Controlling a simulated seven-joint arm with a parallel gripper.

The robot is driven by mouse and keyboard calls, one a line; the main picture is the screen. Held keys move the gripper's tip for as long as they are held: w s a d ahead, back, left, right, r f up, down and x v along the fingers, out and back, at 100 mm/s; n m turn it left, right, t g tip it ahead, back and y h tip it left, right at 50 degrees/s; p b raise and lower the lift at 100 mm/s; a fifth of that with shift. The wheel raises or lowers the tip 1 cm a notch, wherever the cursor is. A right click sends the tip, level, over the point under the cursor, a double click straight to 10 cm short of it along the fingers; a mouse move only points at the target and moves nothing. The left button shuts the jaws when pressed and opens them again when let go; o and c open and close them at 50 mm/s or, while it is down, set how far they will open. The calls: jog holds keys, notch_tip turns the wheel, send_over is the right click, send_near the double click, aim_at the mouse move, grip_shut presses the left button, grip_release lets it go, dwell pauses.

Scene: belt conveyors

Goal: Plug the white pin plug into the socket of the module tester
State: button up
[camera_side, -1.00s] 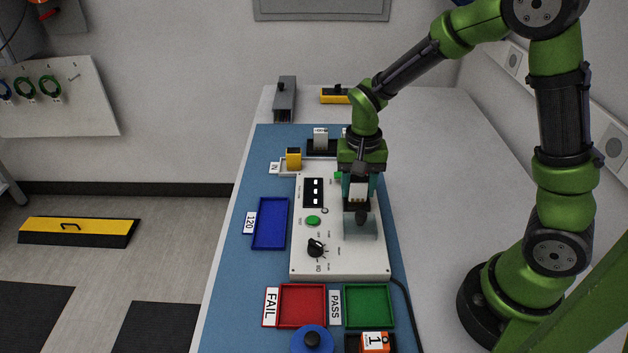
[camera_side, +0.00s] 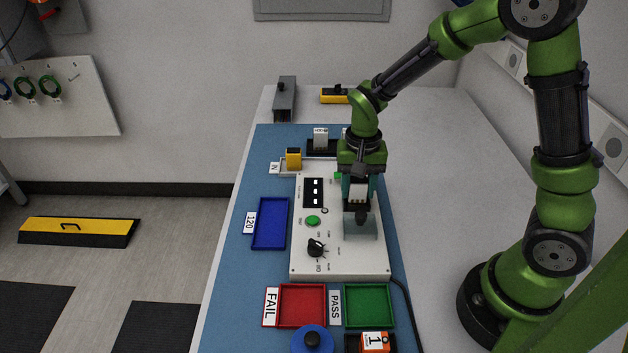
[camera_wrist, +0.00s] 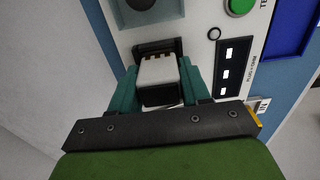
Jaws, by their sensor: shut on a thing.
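The module tester is a white box (camera_side: 336,262) on the blue mat, with a dark knob, a green button and a dark display strip. My gripper (camera_side: 358,202) is over the right part of its top panel, pointing down. In the wrist view my gripper's teal fingers (camera_wrist: 160,84) are shut on the white pin plug (camera_wrist: 158,72), one finger on each side. The plug also shows between the fingers in the side view (camera_side: 358,190). A dark socket frame (camera_wrist: 157,46) shows just beyond the plug in the wrist view. I cannot tell whether the pins are in it.
A blue tray (camera_side: 257,224) lies left of the tester; red (camera_side: 281,325) and green (camera_side: 368,325) trays lie in front. A yellow block (camera_side: 293,157) and a dark rack with a white block (camera_side: 320,137) stand behind.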

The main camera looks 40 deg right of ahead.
jog(key=shift+f, duration=0.5)
dwell(0.5)
jog(key=o, duration=1)
jog(key=shift+o, duration=0.2)
jog(key=o, duration=0.5)
jog(key=shift+c, duration=0.2)
jog(key=shift+r, duration=3.8)
